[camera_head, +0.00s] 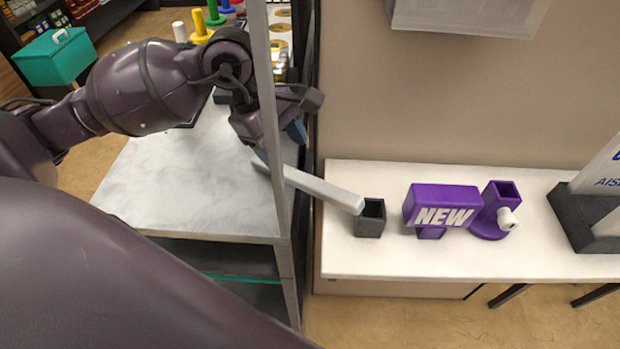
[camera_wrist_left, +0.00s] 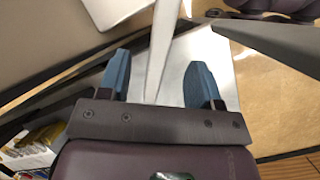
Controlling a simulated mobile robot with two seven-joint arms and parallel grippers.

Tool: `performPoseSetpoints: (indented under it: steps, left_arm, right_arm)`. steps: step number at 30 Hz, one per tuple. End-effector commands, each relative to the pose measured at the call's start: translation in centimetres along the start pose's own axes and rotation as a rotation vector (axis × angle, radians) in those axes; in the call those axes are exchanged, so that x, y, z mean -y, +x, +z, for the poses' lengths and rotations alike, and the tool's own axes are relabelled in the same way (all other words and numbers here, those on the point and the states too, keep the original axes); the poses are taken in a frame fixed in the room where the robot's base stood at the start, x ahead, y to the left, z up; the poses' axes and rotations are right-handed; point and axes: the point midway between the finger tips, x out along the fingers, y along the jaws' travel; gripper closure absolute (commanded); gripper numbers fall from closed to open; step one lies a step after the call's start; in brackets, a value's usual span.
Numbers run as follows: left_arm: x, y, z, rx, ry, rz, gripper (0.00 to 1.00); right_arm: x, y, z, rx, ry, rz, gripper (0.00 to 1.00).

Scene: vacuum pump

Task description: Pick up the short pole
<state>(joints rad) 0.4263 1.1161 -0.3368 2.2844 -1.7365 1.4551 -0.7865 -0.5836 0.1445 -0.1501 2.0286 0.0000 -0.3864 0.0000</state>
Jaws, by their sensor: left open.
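The short pole (camera_head: 318,188) is a white bar. In the head view it slants from beneath my left gripper, behind the grey post, down right to the black square cup (camera_head: 370,218). Whether its right end touches or enters the cup is unclear. My left gripper (camera_head: 280,143) is open above the pole's upper left end, partly hidden by the post. In the left wrist view the pole (camera_wrist_left: 161,45) runs lengthwise between the spread blue fingers of my left gripper (camera_wrist_left: 159,78), with a gap on both sides. My right gripper is not in view.
A grey upright post (camera_head: 268,100) stands in front of the marbled shelf (camera_head: 175,185). On the white table (camera_head: 400,262) stand a purple NEW block (camera_head: 442,206), a purple holder (camera_head: 492,212) and a dark-based sign (camera_head: 582,220). Colourful pegs stand behind my left arm.

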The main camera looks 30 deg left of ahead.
Motion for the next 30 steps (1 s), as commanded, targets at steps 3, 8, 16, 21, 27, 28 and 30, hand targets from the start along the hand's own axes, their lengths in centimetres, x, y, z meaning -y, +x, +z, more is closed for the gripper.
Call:
performPoseSetpoints:
  steps: [3,8,16,21,27,28,30]
  left_arm:
    - [0.0,2.0,0.0,0.006,-0.003,-0.003,0.42]
    - [0.0,3.5,0.0,0.006,-0.003,-0.001,0.42]
    - [0.3,5.7,-0.3,0.008,-0.007,-0.003,0.42]
    - [0.4,7.9,-0.6,0.008,-0.005,-0.003,0.42]
    - [0.3,9.0,-0.6,0.005,-0.005,-0.001,0.42]
    - [0.3,9.0,-0.6,0.005,-0.005,-0.001,0.42]
    - [0.3,9.0,-0.6,0.005,-0.005,0.000,0.42]
  right_arm:
    - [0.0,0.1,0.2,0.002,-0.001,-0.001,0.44]
    - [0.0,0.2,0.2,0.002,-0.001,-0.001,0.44]
    - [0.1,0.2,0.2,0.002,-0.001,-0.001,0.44]
    - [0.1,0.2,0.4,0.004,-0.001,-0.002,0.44]
    - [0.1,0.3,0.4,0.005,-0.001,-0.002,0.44]
    - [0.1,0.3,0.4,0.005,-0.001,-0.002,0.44]
    - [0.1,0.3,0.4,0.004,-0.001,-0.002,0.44]
